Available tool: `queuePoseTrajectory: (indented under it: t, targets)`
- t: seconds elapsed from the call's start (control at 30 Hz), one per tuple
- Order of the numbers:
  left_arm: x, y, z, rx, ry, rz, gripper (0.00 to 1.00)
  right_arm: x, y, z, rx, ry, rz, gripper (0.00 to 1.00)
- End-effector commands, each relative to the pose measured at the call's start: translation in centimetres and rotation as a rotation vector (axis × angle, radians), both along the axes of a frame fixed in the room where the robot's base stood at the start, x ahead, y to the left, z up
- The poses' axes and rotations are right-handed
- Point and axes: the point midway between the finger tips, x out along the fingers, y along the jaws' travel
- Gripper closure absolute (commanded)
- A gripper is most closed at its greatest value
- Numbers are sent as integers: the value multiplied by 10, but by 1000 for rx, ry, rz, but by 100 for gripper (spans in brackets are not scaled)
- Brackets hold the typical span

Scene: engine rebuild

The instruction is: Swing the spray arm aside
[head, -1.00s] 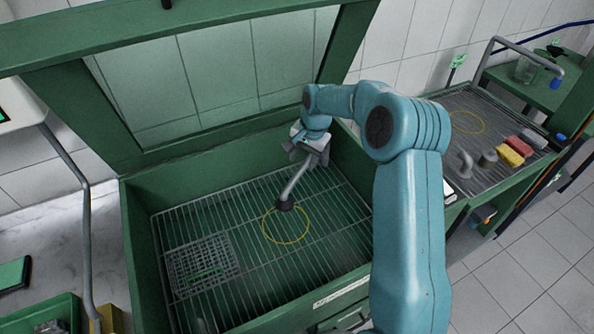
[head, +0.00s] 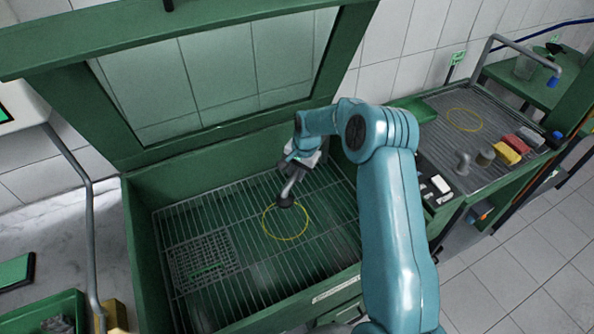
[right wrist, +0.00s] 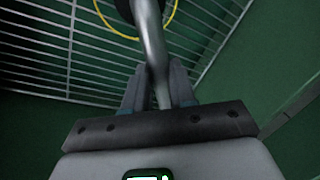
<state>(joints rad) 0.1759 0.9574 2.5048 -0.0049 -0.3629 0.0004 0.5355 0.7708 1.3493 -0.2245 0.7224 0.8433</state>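The spray arm (head: 291,186) is a bent grey tube with a dark round nozzle (head: 286,201) at its end, inside the green wash cabinet. Its nozzle is above the yellow ring (head: 285,237) on the wire rack. My right gripper (head: 293,176) is at the tube, just behind the nozzle. In the right wrist view the tube (right wrist: 152,42) runs between the two fingers of the gripper (right wrist: 157,75). The fingers stand apart on either side of it, and a firm grip is not visible. The tube's far end is hidden behind my gripper. My left gripper is out of view.
The cabinet's green walls (head: 140,240) surround the rack, and its windowed lid (head: 95,115) stands raised behind. A mesh basket (head: 203,262) sits on the rack's left. A side bench to the right holds a yellow block (head: 505,153) and a red block (head: 517,143).

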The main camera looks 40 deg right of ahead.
Motion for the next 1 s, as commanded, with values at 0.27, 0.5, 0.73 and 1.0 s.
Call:
queuePoseTrajectory:
  t: [0.27, 0.5, 0.73, 1.0]
  targets:
    - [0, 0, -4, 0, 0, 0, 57, -6, -3, 0, 0, 0, 25, 100]
    - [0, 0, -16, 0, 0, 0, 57, -34, -15, -2, 0, 0, 146, 100]
    - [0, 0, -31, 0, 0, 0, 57, -72, -41, -2, -1, -2, 338, 100]
    - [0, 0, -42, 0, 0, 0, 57, -108, -77, -1, -1, -1, 567, 100]
